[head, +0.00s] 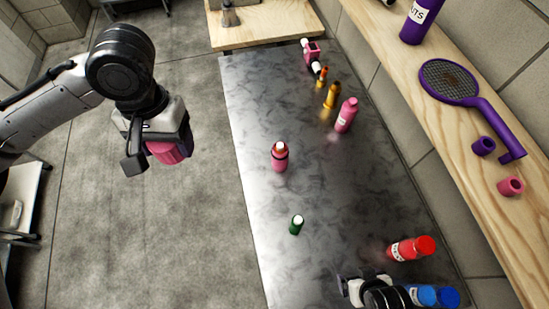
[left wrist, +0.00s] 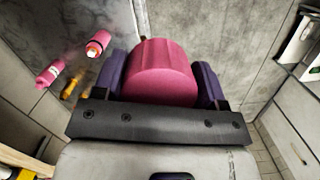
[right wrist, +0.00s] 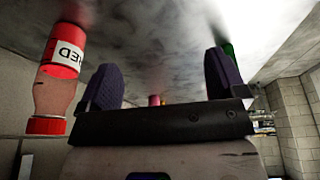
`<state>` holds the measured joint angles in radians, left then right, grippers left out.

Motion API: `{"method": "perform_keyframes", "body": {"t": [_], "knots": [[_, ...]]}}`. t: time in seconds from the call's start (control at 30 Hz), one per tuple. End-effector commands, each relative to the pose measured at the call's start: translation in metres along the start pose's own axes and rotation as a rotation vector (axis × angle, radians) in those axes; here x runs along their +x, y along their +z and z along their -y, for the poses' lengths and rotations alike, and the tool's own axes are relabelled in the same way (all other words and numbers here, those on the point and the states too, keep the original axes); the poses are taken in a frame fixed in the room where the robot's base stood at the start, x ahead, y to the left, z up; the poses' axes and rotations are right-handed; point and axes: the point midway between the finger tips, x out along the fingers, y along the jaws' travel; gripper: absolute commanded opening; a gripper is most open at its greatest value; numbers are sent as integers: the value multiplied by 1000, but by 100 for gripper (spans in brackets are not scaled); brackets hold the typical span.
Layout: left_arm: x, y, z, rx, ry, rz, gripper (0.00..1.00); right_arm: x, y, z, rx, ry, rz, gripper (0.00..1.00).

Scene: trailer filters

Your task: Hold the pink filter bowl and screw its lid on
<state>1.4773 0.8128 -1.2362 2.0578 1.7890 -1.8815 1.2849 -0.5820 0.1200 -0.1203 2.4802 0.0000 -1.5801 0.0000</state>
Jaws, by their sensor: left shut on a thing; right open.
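My left gripper (head: 158,152) is shut on a pink ribbed cylinder (left wrist: 160,75), which looks like the lid. It holds it over the floor, left of the table; the fingers clasp opposite sides in the left wrist view. A pink bowl (head: 280,160) with a dark band and a white top stands upright mid-table, with nothing gripping it; it also shows in the left wrist view (left wrist: 95,48). My right gripper (head: 354,288) is open and empty at the table's near end. In the right wrist view, a small pink thing (right wrist: 154,100) shows far off between its fingers.
On the table (head: 255,120) stand a green piece (head: 296,225), a pink bottle (head: 346,115), a yellow item (head: 331,95) and a red bottle (head: 410,248). A wooden shelf (head: 400,45) runs along the right. The table's left part is clear.

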Motion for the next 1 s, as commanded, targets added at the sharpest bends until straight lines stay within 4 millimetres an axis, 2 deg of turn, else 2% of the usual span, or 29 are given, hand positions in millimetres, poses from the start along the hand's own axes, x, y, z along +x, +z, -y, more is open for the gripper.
{"method": "perform_keyframes", "body": {"t": [0.13, 0.2, 0.27, 0.37, 0.53, 0.67, 0.8, 0.9, 1.0], "knots": [[3, -2, 0, -3, 1, 2, 42, 3, -3, -2, -13, 11, -11, 90], [11, -6, 0, -11, 2, 4, 42, 10, -10, -6, -43, 38, -40, 90], [23, -12, 1, -23, 4, 7, 42, 21, -21, -11, -95, 83, -85, 90], [54, -30, 4, -63, 11, 10, 42, 45, -53, -24, -253, 213, -199, 90], [132, -66, 19, -174, 27, 15, 42, 78, -131, -40, -711, 576, -427, 90], [199, -88, 42, -274, 39, 14, 42, 88, -190, -30, -1140, 902, -561, 90], [272, -101, 72, -379, 54, 11, 42, 100, -237, 4, -1616, 1252, -646, 90], [318, -102, 94, -440, 62, 9, 42, 111, -256, 32, -1917, 1468, -676, 90], [356, -100, 114, -486, 69, 7, 42, 125, -266, 56, -2171, 1645, -690, 90]]}}
